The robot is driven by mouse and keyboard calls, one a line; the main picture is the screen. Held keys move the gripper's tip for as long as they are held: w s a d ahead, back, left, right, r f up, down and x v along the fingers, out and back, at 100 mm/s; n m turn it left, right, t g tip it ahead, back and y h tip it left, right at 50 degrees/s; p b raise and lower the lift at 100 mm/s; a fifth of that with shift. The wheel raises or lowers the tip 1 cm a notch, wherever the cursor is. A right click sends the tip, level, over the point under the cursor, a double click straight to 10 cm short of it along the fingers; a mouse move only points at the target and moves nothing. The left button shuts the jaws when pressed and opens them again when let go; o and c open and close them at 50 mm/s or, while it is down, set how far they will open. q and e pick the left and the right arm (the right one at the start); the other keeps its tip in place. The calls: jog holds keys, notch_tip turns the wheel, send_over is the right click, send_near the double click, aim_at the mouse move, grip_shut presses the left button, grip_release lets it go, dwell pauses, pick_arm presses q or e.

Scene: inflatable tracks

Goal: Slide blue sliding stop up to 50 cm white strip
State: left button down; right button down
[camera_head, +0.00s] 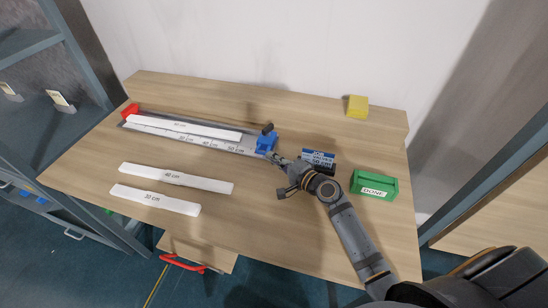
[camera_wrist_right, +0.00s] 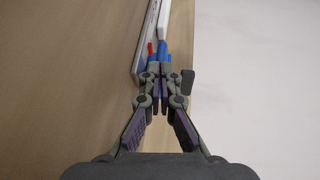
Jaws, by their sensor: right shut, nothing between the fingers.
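The white strip (camera_head: 185,127) lies on the grey measuring rail (camera_head: 190,139), its left end by the red end stop (camera_head: 130,110). The blue sliding stop (camera_head: 265,144), with a dark knob on top, sits at the rail's right end. A small gap shows between the stop and the strip's right end. My right gripper (camera_head: 272,156) is shut and empty, with its tips close against the stop's near right side. In the right wrist view the shut fingertips (camera_wrist_right: 160,82) point at blue parts (camera_wrist_right: 162,56); contact is unclear. My left gripper is not in view.
Two loose white strips, marked 40 cm (camera_head: 176,178) and 30 cm (camera_head: 155,199), lie in front of the rail. A dark blue labelled block (camera_head: 318,160) and a green DONE block (camera_head: 373,185) stand to the right. A yellow block (camera_head: 357,106) is at the back.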

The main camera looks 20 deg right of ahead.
jog(key=w+a, duration=0.1)
jog(key=a, duration=0.1)
jog(key=w+a, duration=0.3)
jog(key=shift+a, duration=0.35)
jog(key=shift+s, duration=0.1)
